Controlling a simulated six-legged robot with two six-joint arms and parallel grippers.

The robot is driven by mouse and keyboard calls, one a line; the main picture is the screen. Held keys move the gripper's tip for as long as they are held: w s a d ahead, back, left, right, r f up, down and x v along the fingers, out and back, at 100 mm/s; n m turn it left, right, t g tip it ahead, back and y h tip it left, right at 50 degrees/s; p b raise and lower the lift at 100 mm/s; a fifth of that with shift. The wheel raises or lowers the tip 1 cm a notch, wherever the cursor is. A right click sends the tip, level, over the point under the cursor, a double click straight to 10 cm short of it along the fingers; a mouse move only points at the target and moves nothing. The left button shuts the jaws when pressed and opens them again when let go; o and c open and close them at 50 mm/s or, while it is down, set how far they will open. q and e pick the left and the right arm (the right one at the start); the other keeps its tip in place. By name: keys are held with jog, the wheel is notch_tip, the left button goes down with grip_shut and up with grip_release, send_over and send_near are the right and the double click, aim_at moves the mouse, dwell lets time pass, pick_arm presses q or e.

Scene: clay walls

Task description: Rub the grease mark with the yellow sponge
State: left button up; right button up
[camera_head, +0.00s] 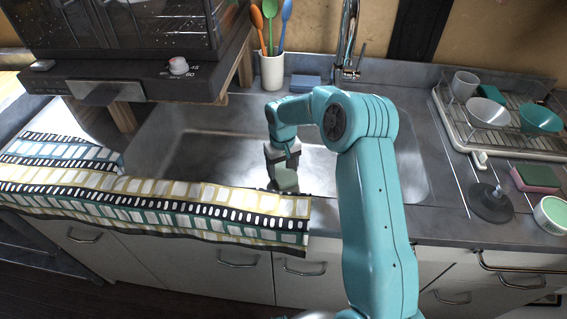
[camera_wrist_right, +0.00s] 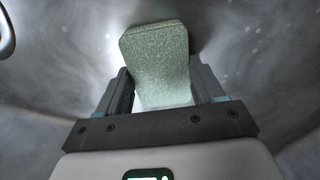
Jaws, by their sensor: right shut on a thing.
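My right gripper (camera_head: 283,160) reaches down into the metal sink (camera_head: 205,165). It is shut on a block-shaped sponge (camera_head: 286,181), which looks pale grey-green here, with no clear yellow. In the right wrist view the sponge (camera_wrist_right: 157,55) sits between the two dark fingers and sticks out beyond their tips. Its far end is over or against the grey sink surface; I cannot tell whether it touches. I cannot make out the grease mark for certain; the sink surface shows only blurred dark and light patches. My left gripper is not in view.
A patterned towel (camera_head: 150,205) lies over the counter's front left. A utensil crock (camera_head: 272,72), a blue block (camera_head: 305,82) and the tap (camera_head: 347,45) stand behind the sink. At right are a dish rack (camera_head: 480,135), a pink-green sponge (camera_head: 538,179) and a dark plunger-like disc (camera_head: 490,205).

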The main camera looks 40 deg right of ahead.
aim_at(281, 182)
jog(key=shift+s+a+b, duration=0.65)
jog(key=shift+s+a, duration=0.6)
jog(key=shift+a, duration=0.3)
jog(key=shift+a+f, duration=0.1)
jog(key=shift+f, duration=0.05)
jog(key=shift+w+d+r, duration=0.2)
jog(key=shift+w+d, duration=0.05)
jog(key=shift+d, duration=0.1)
jog(key=shift+w+d+f+p, duration=0.1)
jog(key=shift+w+d+p, duration=0.25)
jog(key=shift+w+d, duration=0.25)
jog(key=shift+w+d+p, duration=0.3)
jog(key=shift+w+d, duration=0.05)
jog(key=shift+d, duration=0.3)
jog(key=shift+w+d+p, duration=0.7)
jog(key=shift+w+d, duration=0.45)
jog(key=shift+d, duration=0.3)
jog(key=shift+f, duration=0.1)
jog(key=shift+s+a+f+b, duration=0.15)
jog(key=shift+s+a+b, duration=0.7)
jog(key=shift+a, duration=0.4)
jog(key=shift+s+a+f+b, duration=0.1)
jog(key=shift+s+a+b, duration=0.3)
jog(key=shift+s+a, duration=0.9)
jog(key=shift+c, duration=0.3)
jog(key=shift+s+a, duration=0.35)
jog(key=shift+a, duration=0.25)
jog(key=shift+w+d+r+p, duration=0.1)
jog(key=shift+r+p, duration=1.85)
jog(key=shift+r, duration=1.35)
